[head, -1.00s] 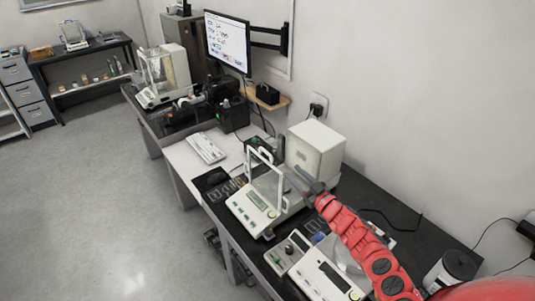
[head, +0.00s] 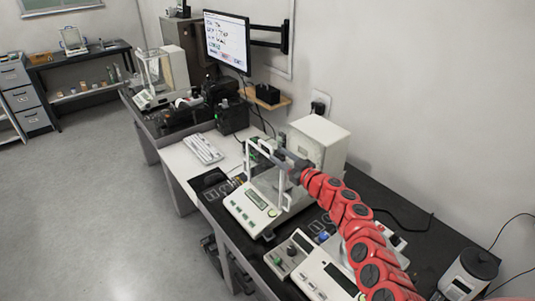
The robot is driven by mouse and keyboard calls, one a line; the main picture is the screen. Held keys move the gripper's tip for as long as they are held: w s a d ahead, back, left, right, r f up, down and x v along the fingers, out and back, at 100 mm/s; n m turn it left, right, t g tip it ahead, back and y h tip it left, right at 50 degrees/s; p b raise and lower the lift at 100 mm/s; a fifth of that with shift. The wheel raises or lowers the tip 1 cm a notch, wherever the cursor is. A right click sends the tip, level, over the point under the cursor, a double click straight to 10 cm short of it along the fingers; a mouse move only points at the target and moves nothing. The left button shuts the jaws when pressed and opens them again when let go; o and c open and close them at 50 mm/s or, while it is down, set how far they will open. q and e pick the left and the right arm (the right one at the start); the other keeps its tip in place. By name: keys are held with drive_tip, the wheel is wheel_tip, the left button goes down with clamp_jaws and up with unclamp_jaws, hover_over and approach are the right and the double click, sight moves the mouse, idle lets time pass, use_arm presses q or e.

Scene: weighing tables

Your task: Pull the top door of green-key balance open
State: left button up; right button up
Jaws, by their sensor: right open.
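The green-key balance (head: 252,208) stands on the dark table, with green keys and a small display on its sloped front. A clear draft shield with white-edged frames (head: 248,162) rises behind the keys, and a cream housing (head: 318,140) stands at its back. My right gripper (head: 276,149) is open at the top of the shield, in front of the housing. Its dark fingers are close to the white top frame; I cannot tell whether they touch it. The gripper and red arm hide part of the shield and housing. My left gripper is not in view.
A second instrument (head: 322,276) stands nearer, below my arm. A white keyboard (head: 203,148) and a monitor (head: 227,42) are farther left. Another balance (head: 155,92) stands on the far table. A grey-white jar (head: 468,274) is at the lower right.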

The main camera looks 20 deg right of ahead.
sight(267, 146)
drive_tip(key=shift+w+a+r, duration=0.2)
drive_tip(key=shift+w+a, duration=0.35)
drive_tip(key=shift+w, duration=0.2)
drive_tip(key=shift+f+b+x, duration=0.15)
drive_tip(key=shift+b+x, duration=0.5)
drive_tip(key=shift+x, duration=0.55)
drive_tip(key=shift+f+b+x, duration=0.1)
drive_tip(key=shift+b+x, duration=0.55)
drive_tip(key=shift+x, duration=0.5)
drive_tip(key=shift+w+r, duration=0.3)
drive_tip(key=shift+w, duration=0.2)
clamp_jaws()
